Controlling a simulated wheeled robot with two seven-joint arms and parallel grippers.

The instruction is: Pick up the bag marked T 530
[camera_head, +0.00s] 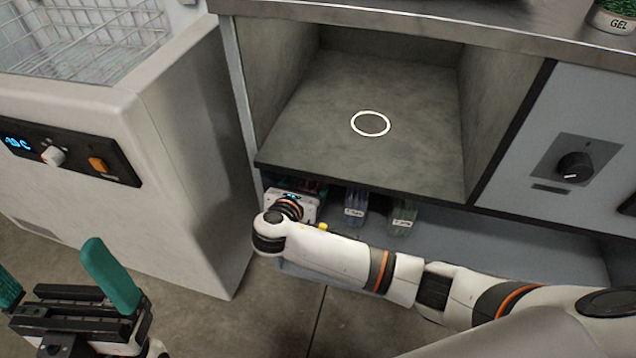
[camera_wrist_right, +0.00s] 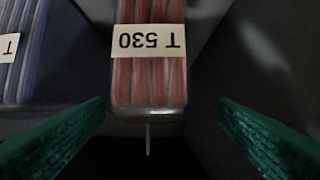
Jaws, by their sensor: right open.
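The bag marked T 530 (camera_wrist_right: 150,80) is clear with red contents, and its white label reads upside down in the right wrist view. It lies ahead of and between the two teal fingers of my right gripper (camera_wrist_right: 161,103), with a gap on each side. In the head view my right gripper (camera_head: 303,196) reaches into the low shelf at its left end, and the wrist hides most of the red bag there. My left gripper (camera_head: 50,262) is open and empty at the lower left of the head view.
A blue-toned bag (camera_head: 355,206) and a greenish bag (camera_head: 402,217) stand to the right on the low shelf (camera_head: 500,245). A blue bag (camera_wrist_right: 38,60) is left in the wrist view. The grey compartment (camera_head: 330,95) overhead holds only a white ring mark. A white freezer (camera_head: 185,170) stands left.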

